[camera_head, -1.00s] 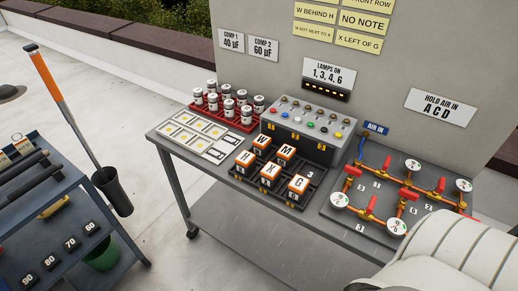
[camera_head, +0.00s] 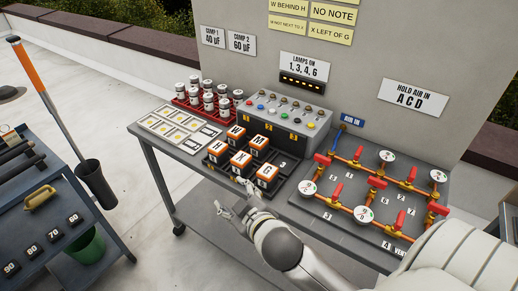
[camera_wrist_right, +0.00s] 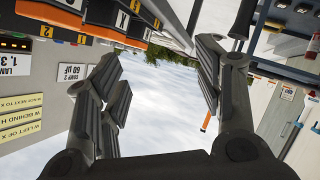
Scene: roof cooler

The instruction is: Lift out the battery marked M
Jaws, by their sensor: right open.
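The battery marked M (camera_head: 259,142) has an orange top and stands in the back row of a black tray (camera_head: 284,165), right of the battery marked W (camera_head: 237,131). In front are the batteries marked H (camera_head: 219,149), X (camera_head: 240,160) and G (camera_head: 266,172). My right gripper (camera_head: 229,198) is in front of the table's near edge, below the tray, apart from the batteries. In the right wrist view its fingers (camera_wrist_right: 162,85) are spread with nothing between them. Orange-topped batteries show at the top left there, partly cut off. My left gripper is out of view.
A grey box with lamps and buttons (camera_head: 286,113) stands close behind the tray. A red rack of canisters (camera_head: 185,102) and a card board (camera_head: 180,130) are to the left. A pipe panel with gauges (camera_head: 350,225) is to the right. A blue cart (camera_head: 50,215) stands at the left.

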